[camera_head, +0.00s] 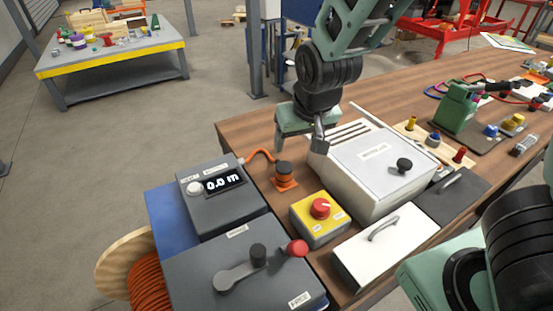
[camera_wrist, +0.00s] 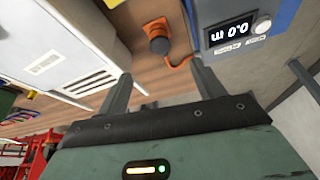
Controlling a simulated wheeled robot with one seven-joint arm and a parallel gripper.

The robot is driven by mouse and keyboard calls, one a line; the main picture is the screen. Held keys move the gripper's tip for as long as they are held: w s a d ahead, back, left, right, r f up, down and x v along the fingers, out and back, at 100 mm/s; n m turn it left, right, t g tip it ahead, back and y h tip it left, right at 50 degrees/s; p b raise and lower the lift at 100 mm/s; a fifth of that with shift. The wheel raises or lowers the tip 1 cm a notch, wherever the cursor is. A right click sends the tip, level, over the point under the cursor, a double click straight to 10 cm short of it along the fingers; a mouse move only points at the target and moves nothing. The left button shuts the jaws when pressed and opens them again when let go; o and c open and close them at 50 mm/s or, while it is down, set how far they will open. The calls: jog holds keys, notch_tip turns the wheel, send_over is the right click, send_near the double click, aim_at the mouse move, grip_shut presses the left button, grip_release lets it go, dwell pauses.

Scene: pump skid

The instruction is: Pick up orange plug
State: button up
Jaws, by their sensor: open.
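The orange plug (camera_head: 284,176) is an orange piece with a dark round top. It stands on the wooden table between the grey display box and the white case. An orange cable runs from the display box towards it. The plug also shows in the wrist view (camera_wrist: 157,36), beyond the fingertips and roughly between their lines. My gripper (camera_head: 302,146) is above the table, behind the plug in the head view. Its two fingers show spread apart in the wrist view (camera_wrist: 162,84), with nothing between them. The gripper is not touching the plug.
The grey display box (camera_head: 223,196) reads 0.0 m. The white case (camera_head: 376,170) stands close to the plug's right. A yellow box with a red knob (camera_head: 320,218) stands in front. A lever box (camera_head: 235,273) and cable reel (camera_head: 122,262) are nearer. Bare table lies behind the plug.

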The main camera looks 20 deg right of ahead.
jog(key=w, duration=0.2)
jog(key=b, duration=0.4)
send_over(285, 167)
jog(key=s, duration=0.2)
jog(key=f, duration=1)
jog(key=shift+s+d+f, duration=0.1)
jog(key=shift+d+f, duration=0.1)
jog(key=shift+x, duration=3)
jog(key=shift+a, duration=0.15)
jog(key=c, duration=1.2)
